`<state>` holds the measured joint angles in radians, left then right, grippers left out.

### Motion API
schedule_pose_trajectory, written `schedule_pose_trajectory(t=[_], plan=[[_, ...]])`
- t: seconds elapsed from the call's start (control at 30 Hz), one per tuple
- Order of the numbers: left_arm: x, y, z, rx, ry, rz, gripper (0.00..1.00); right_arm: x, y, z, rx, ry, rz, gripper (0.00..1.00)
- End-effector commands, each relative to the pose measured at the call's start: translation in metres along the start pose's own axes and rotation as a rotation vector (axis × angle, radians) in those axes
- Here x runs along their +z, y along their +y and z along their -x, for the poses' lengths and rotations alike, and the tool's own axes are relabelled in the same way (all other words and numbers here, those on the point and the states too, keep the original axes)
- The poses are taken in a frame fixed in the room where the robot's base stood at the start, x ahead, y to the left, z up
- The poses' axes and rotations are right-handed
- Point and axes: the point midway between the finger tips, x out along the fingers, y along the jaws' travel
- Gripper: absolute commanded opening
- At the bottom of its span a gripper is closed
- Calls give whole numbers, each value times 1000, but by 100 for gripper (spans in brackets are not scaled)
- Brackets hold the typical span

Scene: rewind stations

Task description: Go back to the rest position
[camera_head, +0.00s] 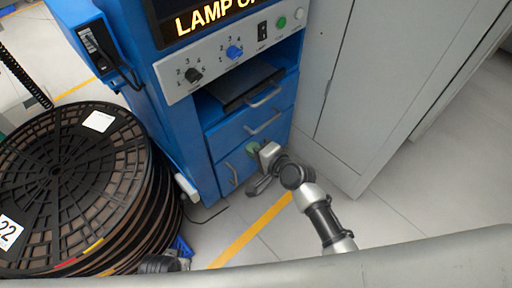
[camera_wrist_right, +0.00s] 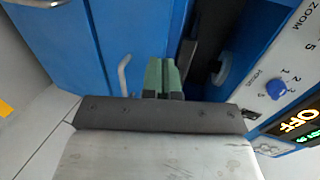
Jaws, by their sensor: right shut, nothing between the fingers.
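My right gripper (camera_head: 252,148) is in front of the lower drawers of the blue cabinet (camera_head: 183,140). Its green fingertips are together and hold nothing. In the right wrist view the green fingers (camera_wrist_right: 160,78) are closed side by side, with the blue cabinet front and a drawer handle (camera_wrist_right: 124,75) behind them. I cannot tell whether the fingertips touch the cabinet. A dark rounded part at the bottom left of the head view may belong to my left arm, but no left gripper shows.
A stack of large black reels (camera_head: 62,178) stands left of the cabinet. A grey locker (camera_head: 385,75) stands to its right. The control panel has knobs, including a blue one (camera_head: 234,52). A dark tray (camera_head: 246,86) sits below it. Floor with a yellow line (camera_head: 245,238) is clear in front.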

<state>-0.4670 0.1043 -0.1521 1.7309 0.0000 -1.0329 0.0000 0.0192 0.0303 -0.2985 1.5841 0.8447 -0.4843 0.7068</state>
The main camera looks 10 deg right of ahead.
Motion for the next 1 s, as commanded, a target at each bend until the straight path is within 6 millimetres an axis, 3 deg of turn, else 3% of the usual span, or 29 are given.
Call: schedule_pose_trajectory(t=[0.3, 0.4, 0.47, 0.57, 0.7, 0.8, 1.0], plan=[[4, 1, -7, 1, -3, -1, 40, 0, 1, 11, 2, -1, 1, 0], [4, 1, -7, 1, -3, -1, 40, 3, 15, 15, 42, -4, 45, 0], [4, 1, -7, 1, -3, -1, 40, 6, 35, 23, 103, -11, 116, 0], [4, 1, -7, 1, -3, -1, 40, 13, 88, 49, 269, -48, 305, 0], [4, 1, -7, 1, -4, -1, 40, 23, 165, 101, 538, -154, 596, 0], [4, 1, -7, 1, -4, -1, 40, 27, 203, 136, 690, -240, 747, 0], [4, 1, -7, 1, -4, -1, 40, 32, 257, 202, 934, -419, 970, 0]])
